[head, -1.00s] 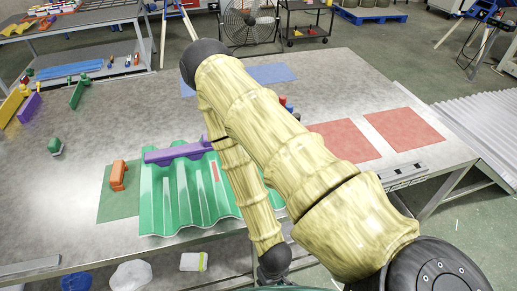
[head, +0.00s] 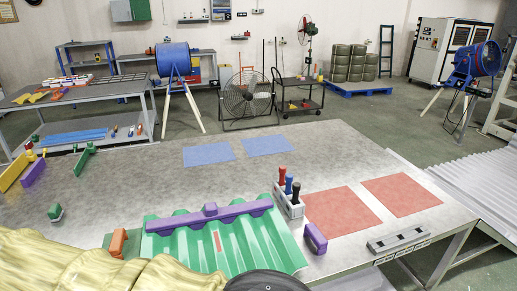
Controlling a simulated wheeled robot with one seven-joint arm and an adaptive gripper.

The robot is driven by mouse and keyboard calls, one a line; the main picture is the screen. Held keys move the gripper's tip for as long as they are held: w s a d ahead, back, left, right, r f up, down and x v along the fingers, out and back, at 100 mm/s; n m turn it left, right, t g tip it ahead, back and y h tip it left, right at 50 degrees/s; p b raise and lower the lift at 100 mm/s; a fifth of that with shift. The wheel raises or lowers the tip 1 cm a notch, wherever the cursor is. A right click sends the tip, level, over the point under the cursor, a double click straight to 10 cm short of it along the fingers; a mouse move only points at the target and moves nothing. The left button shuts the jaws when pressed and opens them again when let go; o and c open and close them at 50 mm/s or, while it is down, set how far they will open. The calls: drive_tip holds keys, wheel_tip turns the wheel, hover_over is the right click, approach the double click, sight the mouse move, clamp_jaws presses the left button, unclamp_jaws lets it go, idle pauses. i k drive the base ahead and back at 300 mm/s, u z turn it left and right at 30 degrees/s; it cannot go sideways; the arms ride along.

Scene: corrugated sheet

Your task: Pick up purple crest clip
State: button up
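A green corrugated sheet (head: 255,245) lies near the front of the grey table. A long purple bar with a raised block in its middle (head: 209,214) rests across its ridges near the far edge. A smaller purple clip-shaped piece (head: 315,238) stands on the table just right of the sheet. Another purple piece (head: 33,173) is at the far left. I cannot tell for certain which is the crest clip. My arm, in a yellow cover, fills the lower left and hides part of the table. My gripper is not in view.
An orange piece (head: 118,242) stands left of the sheet. A white rack (head: 290,205) with red, blue and black-topped tools stands behind its right end. Red mats (head: 341,211) lie to the right, near a grey slotted block (head: 398,240). The table's middle is clear.

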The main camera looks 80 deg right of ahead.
sight(311, 229)
drive_tip(key=u, duration=0.05)
drive_tip(key=k, duration=1.5)
drive_tip(key=z, duration=0.55)
